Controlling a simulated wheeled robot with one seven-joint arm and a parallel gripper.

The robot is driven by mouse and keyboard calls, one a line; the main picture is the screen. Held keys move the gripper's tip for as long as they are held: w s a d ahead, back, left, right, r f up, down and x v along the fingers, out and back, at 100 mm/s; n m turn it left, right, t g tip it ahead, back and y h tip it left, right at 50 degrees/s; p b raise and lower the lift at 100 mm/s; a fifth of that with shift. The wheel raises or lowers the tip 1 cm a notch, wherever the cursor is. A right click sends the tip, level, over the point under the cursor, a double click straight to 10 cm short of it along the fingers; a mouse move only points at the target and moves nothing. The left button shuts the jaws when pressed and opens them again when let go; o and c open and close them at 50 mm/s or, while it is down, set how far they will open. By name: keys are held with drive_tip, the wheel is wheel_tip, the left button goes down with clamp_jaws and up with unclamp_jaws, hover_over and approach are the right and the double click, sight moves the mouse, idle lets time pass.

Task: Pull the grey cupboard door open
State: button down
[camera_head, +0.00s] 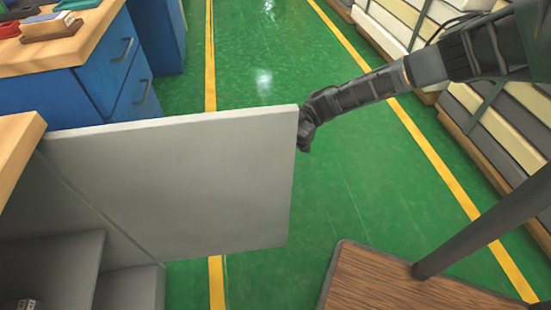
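The grey cupboard door (175,185) stands swung out from the cupboard (55,265) at the left, well open over the green floor. Shelves show inside the cupboard at the lower left. My arm reaches in from the upper right. My gripper (304,135) is at the door's free edge, near its top right corner. The fingers are small and dark and partly hidden by the door edge, so I cannot tell whether they grip it or only touch it.
A blue drawer unit (95,85) with a wooden top stands behind the door. Stacked mattresses (500,130) line the right side. A brown wooden platform (400,285) with a dark post is at the bottom right. Green floor with yellow lines is clear between them.

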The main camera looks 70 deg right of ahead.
drive_tip(key=shift+w+d+r, duration=0.1)
drive_tip(key=shift+w+r, duration=0.15)
drive_tip(key=shift+w, duration=0.15)
drive_tip(key=c, duration=1.2)
unclamp_jaws()
drive_tip(key=shift+f, duration=0.1)
drive_tip(key=shift+o, duration=0.2)
drive_tip(key=shift+s, duration=0.1)
drive_tip(key=shift+d, duration=0.1)
drive_tip(key=v, duration=0.7)
drive_tip(key=shift+d+b, duration=0.3)
drive_tip(key=shift+s, duration=0.1)
